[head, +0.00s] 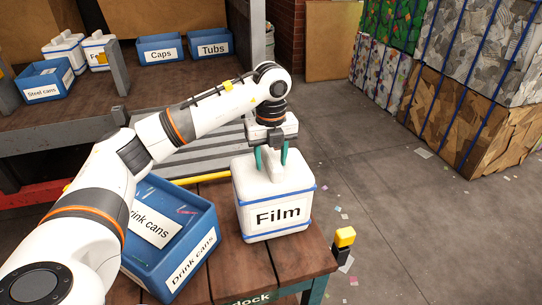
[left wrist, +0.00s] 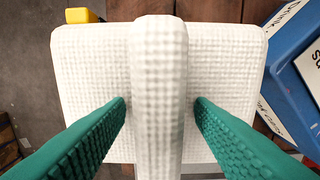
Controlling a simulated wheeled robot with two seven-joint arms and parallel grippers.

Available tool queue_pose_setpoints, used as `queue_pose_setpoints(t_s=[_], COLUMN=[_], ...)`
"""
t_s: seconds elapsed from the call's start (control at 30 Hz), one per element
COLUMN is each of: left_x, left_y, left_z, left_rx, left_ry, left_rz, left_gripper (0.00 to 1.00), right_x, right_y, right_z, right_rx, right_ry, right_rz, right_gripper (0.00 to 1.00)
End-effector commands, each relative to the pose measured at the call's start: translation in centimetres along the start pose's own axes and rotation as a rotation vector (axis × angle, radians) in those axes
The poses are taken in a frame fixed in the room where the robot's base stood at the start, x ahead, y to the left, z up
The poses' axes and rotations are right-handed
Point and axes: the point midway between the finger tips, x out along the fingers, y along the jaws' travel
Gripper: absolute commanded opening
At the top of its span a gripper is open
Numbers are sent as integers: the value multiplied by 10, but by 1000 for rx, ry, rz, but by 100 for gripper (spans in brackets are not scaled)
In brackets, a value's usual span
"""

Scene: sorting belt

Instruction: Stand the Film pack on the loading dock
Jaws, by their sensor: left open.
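The Film pack (head: 274,212) is a white block with blue bands and a "Film" label. It stands upright on the wooden top of the loading dock (head: 240,268), near the dock's right side. My left gripper (head: 271,164) is above the pack, pointing down. In the left wrist view the white ridge on top of the pack (left wrist: 160,85) runs between the two green fingers of the gripper (left wrist: 160,108). The fingers are open, with a gap on each side of the ridge. My right gripper is in neither view.
A blue "Drink cans" bin (head: 172,245) stands left of the pack on the dock. A yellow-topped post (head: 344,240) is at the dock's right corner. Blue bins such as "Tubs" (head: 212,44) stand on the shelf behind. Bales (head: 460,115) stand at the right; the floor between is open.

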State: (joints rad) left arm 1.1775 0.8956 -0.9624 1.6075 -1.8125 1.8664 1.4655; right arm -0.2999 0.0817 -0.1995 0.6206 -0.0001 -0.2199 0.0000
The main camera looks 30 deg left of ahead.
Motion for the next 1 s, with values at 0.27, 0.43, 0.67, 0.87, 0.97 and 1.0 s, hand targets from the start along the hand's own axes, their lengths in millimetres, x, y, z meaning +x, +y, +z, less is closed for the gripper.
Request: queue_pose_setpoints(t_s=[0.27,0.43,0.67,0.87,0.97,1.0], left_x=[-21,-61,-103,-120,-122,-122], left_y=[1,1,0,0,0,0], left_z=[0,-1,-1,0,0,0], left_rx=[0,-1,-2,-1,0,0], left_ry=[3,5,3,1,0,-1], left_rz=[6,6,4,2,0,0], left_gripper=[49,49,49,49,49,49], right_x=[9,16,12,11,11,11], right_y=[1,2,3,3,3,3], right_z=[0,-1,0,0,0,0], right_rx=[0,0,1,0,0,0], right_ry=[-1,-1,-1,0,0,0], right_rz=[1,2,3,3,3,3], right_gripper=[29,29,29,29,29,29])
